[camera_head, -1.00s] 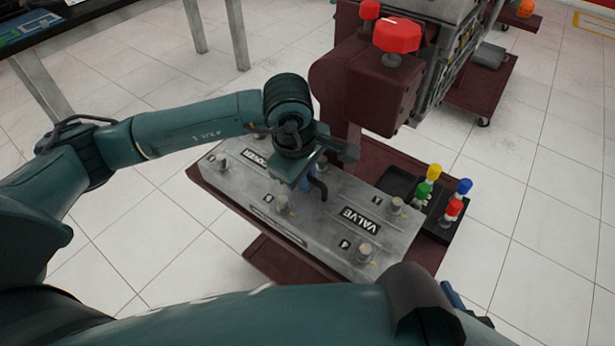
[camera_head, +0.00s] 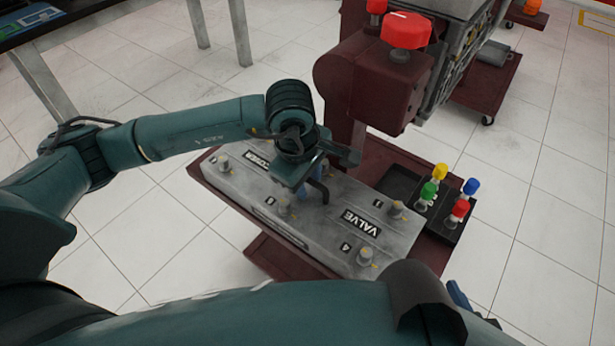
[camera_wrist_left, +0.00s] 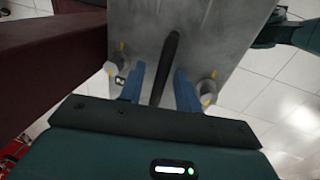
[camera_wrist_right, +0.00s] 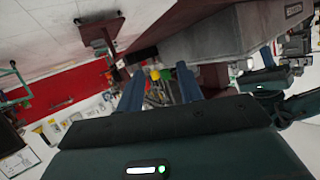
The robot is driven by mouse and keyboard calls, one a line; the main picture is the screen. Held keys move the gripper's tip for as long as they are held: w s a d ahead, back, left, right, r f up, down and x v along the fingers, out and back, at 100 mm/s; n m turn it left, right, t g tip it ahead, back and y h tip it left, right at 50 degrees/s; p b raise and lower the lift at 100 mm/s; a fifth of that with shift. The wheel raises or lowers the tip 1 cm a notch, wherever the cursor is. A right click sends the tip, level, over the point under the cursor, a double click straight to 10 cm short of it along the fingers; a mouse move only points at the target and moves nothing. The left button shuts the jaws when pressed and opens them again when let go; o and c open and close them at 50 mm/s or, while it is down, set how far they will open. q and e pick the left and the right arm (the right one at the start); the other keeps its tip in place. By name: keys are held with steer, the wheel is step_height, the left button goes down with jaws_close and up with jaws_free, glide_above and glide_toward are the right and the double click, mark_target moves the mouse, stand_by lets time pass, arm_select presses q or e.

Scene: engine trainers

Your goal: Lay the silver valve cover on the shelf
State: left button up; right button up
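The silver valve cover (camera_head: 300,222), a long grey box with "VALVE" and "COVER" labels and several knobs, lies on a dark red cart. A dark handle (camera_head: 322,190) rises from its top. My left gripper (camera_head: 308,188) is over the cover at this handle. In the left wrist view, its blue fingers (camera_wrist_left: 160,88) are apart, one on each side of the handle (camera_wrist_left: 165,70), with the cover (camera_wrist_left: 215,25) behind. My right gripper (camera_wrist_right: 158,88) is open and empty; in the head view it is mostly hidden by my arm. I cannot identify the shelf with certainty.
The dark red cart (camera_head: 270,255) has a post with a red knob (camera_head: 405,32) behind the cover. A black tray (camera_head: 400,187) with several coloured-topped pieces adjoins the cover's right end. A metal-legged table (camera_head: 110,12) stands at the upper left. Tiled floor is clear at left and right.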

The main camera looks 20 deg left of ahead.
mark_target(300, 200)
arm_select(q)
steer(key=shift+r, duration=0.25)
step_height(300, 200, up, 12)
steer(key=s+p, duration=0.1)
steer(key=s, duration=0.1)
steer(key=shift+a+f, duration=0.25)
steer(key=shift+a, duration=0.15)
arm_select(e)
steer(key=shift+w+a+g, duration=0.25)
steer(key=shift+g, duration=0.05)
arm_select(q)
steer(key=shift+s, duration=0.15)
